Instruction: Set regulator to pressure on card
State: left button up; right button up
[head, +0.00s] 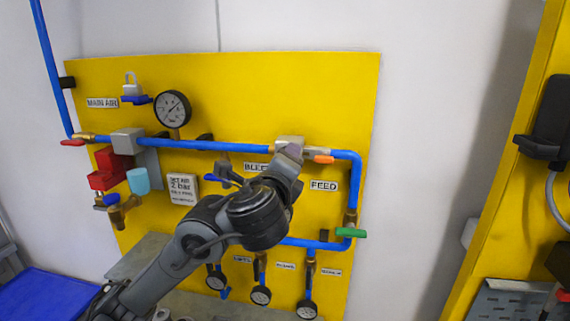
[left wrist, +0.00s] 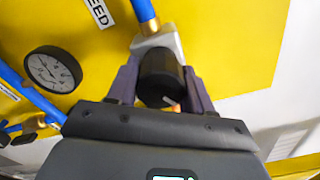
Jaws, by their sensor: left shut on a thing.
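The regulator is a grey block on the blue pipe (head: 291,141), left of an orange-tipped fitting. In the left wrist view, its black round knob (left wrist: 160,80) with a pale and orange mark sits between my fingers. My left gripper (head: 288,158) is shut on this knob, one finger on each side, also in the left wrist view (left wrist: 160,88). The gripper hides most of the knob in the head view. The card (head: 183,188) hangs on the yellow panel and seems to read "SET AIR 2 BAR"; its smaller lines are unclear. My right gripper is not in view.
A black-rimmed dial gauge (head: 172,108) stands near the "MAIN AIR" label (head: 102,103); its reading is too small to tell. A green valve handle (head: 351,232) sits at the lower right. Several small gauges line the panel's lower edge. Another yellow panel (head: 500,210) stands right.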

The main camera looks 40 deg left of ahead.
pick_arm(q)
jog(key=o, duration=1)
jog(key=shift+s, duration=0.1)
jog(key=v, duration=1)
jog(key=shift+s+d+p, duration=0.15)
jog(key=shift+s+p, duration=0.15)
jog(key=shift+p, duration=0.05)
